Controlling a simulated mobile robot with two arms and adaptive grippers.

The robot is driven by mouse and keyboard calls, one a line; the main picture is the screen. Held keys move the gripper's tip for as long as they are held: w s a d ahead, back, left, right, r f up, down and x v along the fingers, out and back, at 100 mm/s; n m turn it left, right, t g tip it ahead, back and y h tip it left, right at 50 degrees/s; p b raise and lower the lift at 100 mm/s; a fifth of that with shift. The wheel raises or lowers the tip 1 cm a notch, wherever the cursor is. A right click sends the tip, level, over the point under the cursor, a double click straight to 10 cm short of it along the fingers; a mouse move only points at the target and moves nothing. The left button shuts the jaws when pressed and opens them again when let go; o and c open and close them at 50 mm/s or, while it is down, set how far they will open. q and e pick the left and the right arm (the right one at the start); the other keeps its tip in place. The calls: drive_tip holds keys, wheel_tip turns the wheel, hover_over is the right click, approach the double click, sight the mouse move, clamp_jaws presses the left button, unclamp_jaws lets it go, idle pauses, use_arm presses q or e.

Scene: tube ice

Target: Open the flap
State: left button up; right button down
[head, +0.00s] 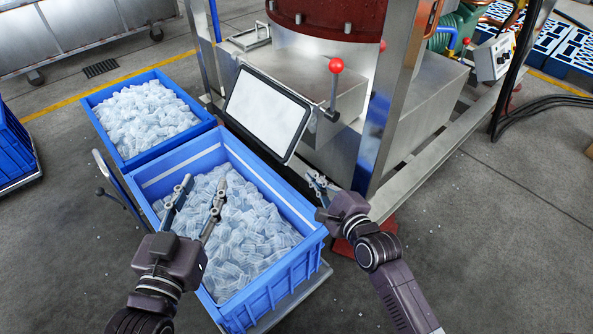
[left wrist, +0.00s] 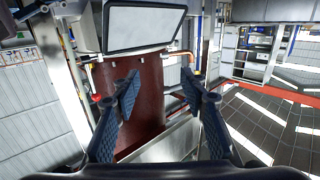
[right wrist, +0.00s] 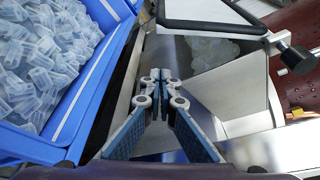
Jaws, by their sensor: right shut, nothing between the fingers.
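The flap is a pale panel with a black frame (head: 267,112) on the front of the steel machine, tilted, with its lower edge toward the blue crate. A lever with a red knob (head: 336,66) stands at its right side. The flap's edge also shows at the top of the right wrist view (right wrist: 212,8), above a steel chute with some ice in it (right wrist: 212,50). The flap also shows in the left wrist view (left wrist: 145,27). My right gripper (head: 316,181) is shut and empty, just below and right of the flap. My left gripper (head: 203,182) is open and empty above the near crate.
The near blue crate (head: 313,240), full of tube ice, stands below the flap. A second full crate (head: 88,102) is behind it at left. A steel post (head: 385,110) rises right of the flap. Grey floor (head: 500,230) at the right is free.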

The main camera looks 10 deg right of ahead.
use_arm(q)
wheel_tip(320, 180, up, 12)
drive_tip(key=s+t+h+b, duration=0.2)
drive_tip(key=t, duration=0.4)
drive_tip(key=shift+s+d, duration=0.3)
drive_tip(key=shift+d, duration=0.1)
use_arm(e)
drive_tip(key=shift+w+a+r, duration=0.2)
drive_tip(key=shift+w+a, duration=0.25)
drive_tip(key=shift+a, duration=0.3)
drive_tip(key=shift+w+a+r, duration=0.25)
drive_tip(key=shift+w+a, duration=0.2)
drive_tip(key=shift+a, duration=0.25)
drive_tip(key=shift+w+a+r, duration=0.2)
drive_tip(key=shift+w+a, duration=0.25)
drive_tip(key=shift+a, duration=0.3)
use_arm(q)
drive_tip(key=shift+f, duration=0.15)
